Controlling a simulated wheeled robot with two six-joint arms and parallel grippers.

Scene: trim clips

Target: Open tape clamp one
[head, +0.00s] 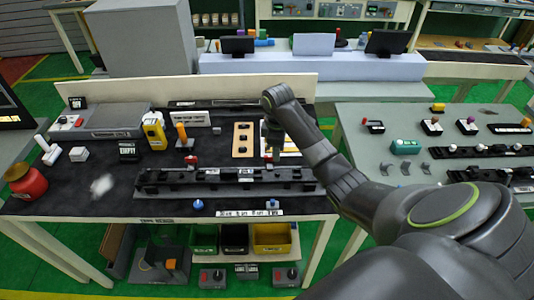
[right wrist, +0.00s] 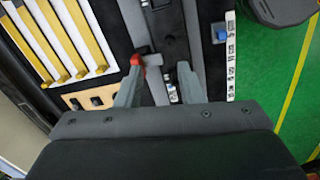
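A long black fixture rail (head: 225,183) lies along the front of the dark table. Two red-tipped clamps stand at its back edge, a left one (head: 191,160) and a right one (head: 268,158). I cannot read which is clamp one. My right gripper (head: 271,146) is above the right clamp. In the right wrist view, its two fingers (right wrist: 161,72) are apart, with a gap over the rail (right wrist: 172,30). The red clamp tip (right wrist: 137,61) is at the left finger's tip; I cannot tell whether they touch. My left gripper is not in view.
Blue knobs (head: 198,204) sit along the table's front edge. A wooden plate (head: 243,139) and a white tray with yellow strips (right wrist: 65,40) lie behind the rail. A yellow device (head: 154,132), an orange-handled tool (head: 182,134) and a red jar (head: 26,182) stand further left.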

